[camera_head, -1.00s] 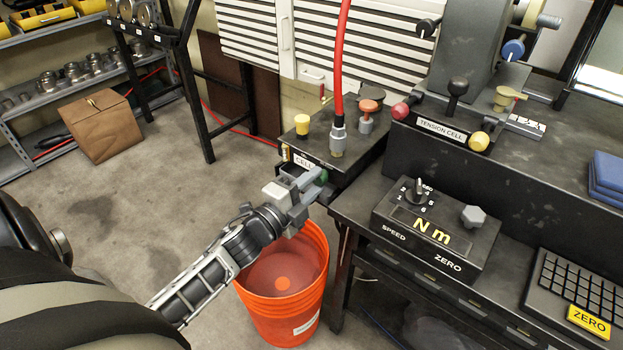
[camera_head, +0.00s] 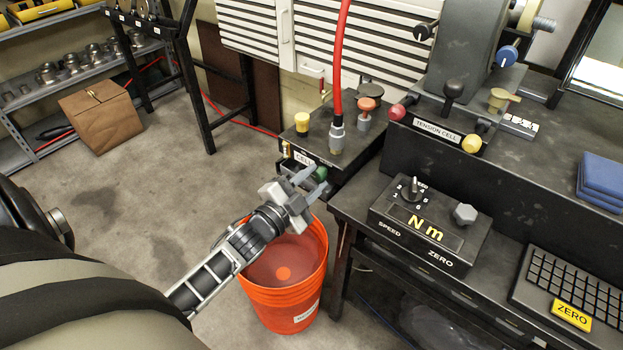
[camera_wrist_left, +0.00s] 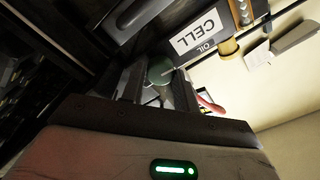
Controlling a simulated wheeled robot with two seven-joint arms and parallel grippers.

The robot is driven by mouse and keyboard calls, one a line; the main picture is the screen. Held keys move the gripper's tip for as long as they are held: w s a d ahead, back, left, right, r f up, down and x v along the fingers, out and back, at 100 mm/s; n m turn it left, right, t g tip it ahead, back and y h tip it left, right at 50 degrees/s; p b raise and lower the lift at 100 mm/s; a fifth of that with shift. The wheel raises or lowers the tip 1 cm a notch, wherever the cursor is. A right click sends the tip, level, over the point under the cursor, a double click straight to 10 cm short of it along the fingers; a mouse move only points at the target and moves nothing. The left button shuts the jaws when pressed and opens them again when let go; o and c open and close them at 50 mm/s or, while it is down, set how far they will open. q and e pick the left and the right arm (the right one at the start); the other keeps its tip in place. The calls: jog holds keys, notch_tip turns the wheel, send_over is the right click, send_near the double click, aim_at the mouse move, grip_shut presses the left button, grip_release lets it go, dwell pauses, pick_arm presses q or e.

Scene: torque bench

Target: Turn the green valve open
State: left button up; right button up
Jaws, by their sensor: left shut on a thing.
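The green valve (camera_head: 321,174) is a small round knob on the front face of the black cell box, low at its right end. My left gripper (camera_head: 315,181) comes in from the lower left with one finger on each side of the valve, shut on it. In the left wrist view, the green valve (camera_wrist_left: 160,70) shows between the two fingers, partly hidden by them. The "CELL" label (camera_wrist_left: 199,34) is beside it there. My right gripper is not in view.
An orange bucket (camera_head: 321,262) stands on the floor below my left gripper. A red hose (camera_head: 341,60) rises from the cell box (camera_head: 318,150), which also carries yellow (camera_head: 302,118) and orange-red (camera_head: 367,103) knobs. The bench with the "Nm" unit (camera_head: 470,240) is to the right.

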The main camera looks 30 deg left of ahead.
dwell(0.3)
pick_arm(q)
jog(key=o, duration=1)
jog(key=s, duration=0.5)
jog(key=s+a, duration=0.1)
jog(key=s, duration=1)
jog(key=shift+a+f+b, duration=0.2)
jog(key=shift+f+b, duration=0.15)
jog(key=shift+f, duration=0.05)
jog(key=d+f+n+g, duration=0.2)
jog(key=d+n, duration=0.1)
jog(key=d, duration=0.2)
jog(key=s+d+f+n+g+h, duration=0.1)
jog(key=d+f+n+g, duration=0.1)
jog(key=d, duration=0.4)
jog(key=d+f+n+g, duration=0.2)
jog(key=d+n+g, duration=0.1)
jog(key=d, duration=0.3)
jog(key=shift+s+d+n+g+h, duration=0.15)
jog(key=shift+n+g+h, duration=0.15)
jog(key=shift+g+h, duration=0.15)
